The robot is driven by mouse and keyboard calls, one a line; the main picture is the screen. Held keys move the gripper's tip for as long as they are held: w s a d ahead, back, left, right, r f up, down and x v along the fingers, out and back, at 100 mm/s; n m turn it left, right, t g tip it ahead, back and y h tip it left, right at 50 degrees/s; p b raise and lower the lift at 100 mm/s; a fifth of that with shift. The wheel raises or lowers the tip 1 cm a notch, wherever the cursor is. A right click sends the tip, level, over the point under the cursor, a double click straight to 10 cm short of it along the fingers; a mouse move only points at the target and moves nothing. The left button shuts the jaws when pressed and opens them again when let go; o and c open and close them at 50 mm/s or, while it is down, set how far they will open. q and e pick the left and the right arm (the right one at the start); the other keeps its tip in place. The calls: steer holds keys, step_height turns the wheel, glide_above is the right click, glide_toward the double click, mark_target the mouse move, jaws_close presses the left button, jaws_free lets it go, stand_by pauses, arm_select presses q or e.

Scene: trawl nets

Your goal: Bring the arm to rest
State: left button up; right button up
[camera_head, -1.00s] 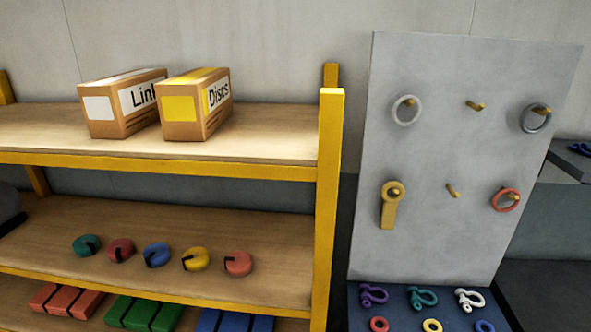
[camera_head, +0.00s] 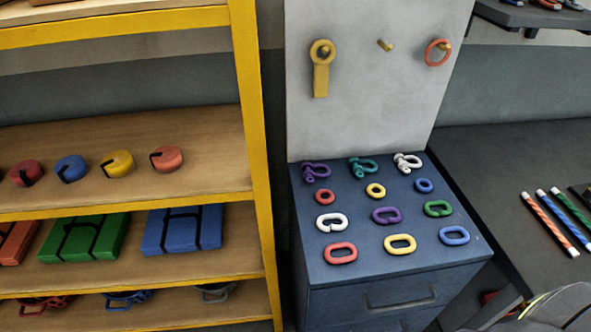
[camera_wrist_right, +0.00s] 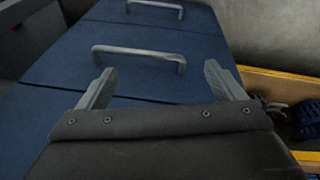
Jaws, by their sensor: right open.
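My right gripper (camera_wrist_right: 158,90) shows in the right wrist view, its two fingers wide apart with nothing between them. It points at the front of a blue drawer cabinet (camera_wrist_right: 60,75), with a metal drawer handle (camera_wrist_right: 140,54) just beyond the fingertips. I cannot tell whether it touches the cabinet. In the head view, part of what looks like my right arm (camera_head: 565,312) shows at the bottom right corner. My left gripper is in neither view.
The blue cabinet (camera_head: 325,262) carries shackles, rings and links in rows. A yellow shelf rack (camera_head: 258,170) stands left, holding discs and colored blocks. A grey pegboard (camera_head: 350,110) rises behind the cabinet. A dark bench (camera_head: 490,160) with striped sticks (camera_head: 550,223) is at right.

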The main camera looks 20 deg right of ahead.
steer(key=s+f+b, duration=0.5)
steer(key=s+f, duration=0.2)
steer(key=f, duration=0.6)
steer(key=s+a+f+g+b, duration=0.1)
steer(key=s+f+b, duration=0.3)
steer(key=s+f, duration=0.4)
step_height(320, 180, down, 6)
steer(key=shift+a+b, duration=0.2)
steer(key=shift+b, duration=0.2)
